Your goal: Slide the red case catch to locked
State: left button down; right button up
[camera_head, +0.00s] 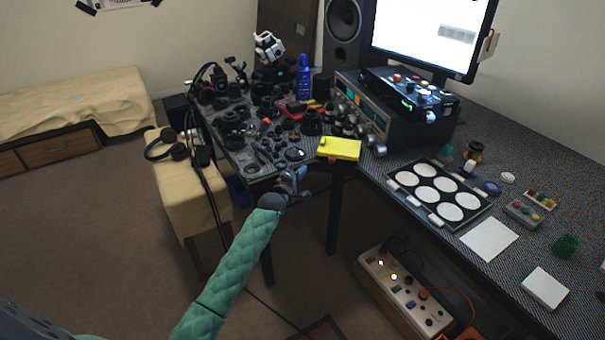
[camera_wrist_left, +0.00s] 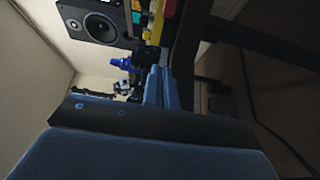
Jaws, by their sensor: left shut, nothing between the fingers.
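A yellow case (camera_head: 340,149) lies at the front edge of the desk corner. A small red catch (camera_head: 332,161) shows low on its front side; whether it is locked is too small to tell. My left gripper (camera_head: 297,175) is shut and empty, in front of the desk edge, left of the case and a little nearer to me, apart from it. In the left wrist view the shut blue-grey fingers (camera_wrist_left: 158,85) point up the picture. My right gripper is not in view.
Camera parts crowd the desk left of and behind the case. An amplifier (camera_head: 350,112) stands behind it, and a tray of white discs (camera_head: 437,194) lies to the right. A stool with a tan cover (camera_head: 185,190) stands left of my arm, and a switch box (camera_head: 405,290) is below the desk.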

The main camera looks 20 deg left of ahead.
aim_at(326, 158)
pick_arm(q)
jog(key=w, duration=0.6)
jog(key=shift+w+d+r+p, duration=0.1)
jog(key=shift+w+d+p, duration=0.15)
jog(key=shift+d+p, duration=0.15)
jog(key=d, duration=0.1)
jog(key=w+d+p, duration=0.1)
jog(key=shift+d, duration=0.95)
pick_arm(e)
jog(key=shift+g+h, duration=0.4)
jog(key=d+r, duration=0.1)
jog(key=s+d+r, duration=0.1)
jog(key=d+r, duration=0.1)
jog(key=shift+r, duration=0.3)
